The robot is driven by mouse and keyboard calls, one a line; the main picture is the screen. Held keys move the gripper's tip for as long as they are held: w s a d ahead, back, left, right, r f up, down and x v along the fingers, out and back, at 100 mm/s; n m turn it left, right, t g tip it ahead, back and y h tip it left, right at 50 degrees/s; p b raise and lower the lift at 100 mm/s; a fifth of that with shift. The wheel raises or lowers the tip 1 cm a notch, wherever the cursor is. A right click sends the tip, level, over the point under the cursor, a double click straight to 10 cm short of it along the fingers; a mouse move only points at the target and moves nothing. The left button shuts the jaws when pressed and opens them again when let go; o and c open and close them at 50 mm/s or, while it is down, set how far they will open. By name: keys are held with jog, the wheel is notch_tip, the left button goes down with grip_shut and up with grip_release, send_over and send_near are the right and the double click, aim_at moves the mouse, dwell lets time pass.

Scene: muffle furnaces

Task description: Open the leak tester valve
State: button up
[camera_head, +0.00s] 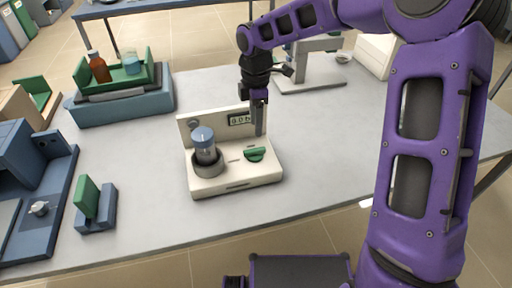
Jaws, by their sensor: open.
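The leak tester (236,178) is a cream device on the grey table, with a small display (240,119) on its upright back panel. A clear jar with a blue cap (204,142) stands in the round grey holder (208,164) on its left. A green knob (255,154), which looks like the valve, sits on the right of its base, with its bar roughly crosswise. My gripper (259,134) points down at the right end of the back panel, above the knob and apart from it as far as I can tell. It is open and empty; its fingers overlap in this view.
A blue-grey tray (125,108) with a green rack and bottles stands at the back left. Blue equipment (35,185) and a green piece on a blue stand (95,219) are at left. A microscope-like stand (310,80) is behind my gripper. The front right table is clear.

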aim_at(256, 149)
notch_tip(256, 149, down, 10)
jog(key=shift+r+b, duration=0.25)
jog(key=shift+b, duration=0.4)
grip_shut()
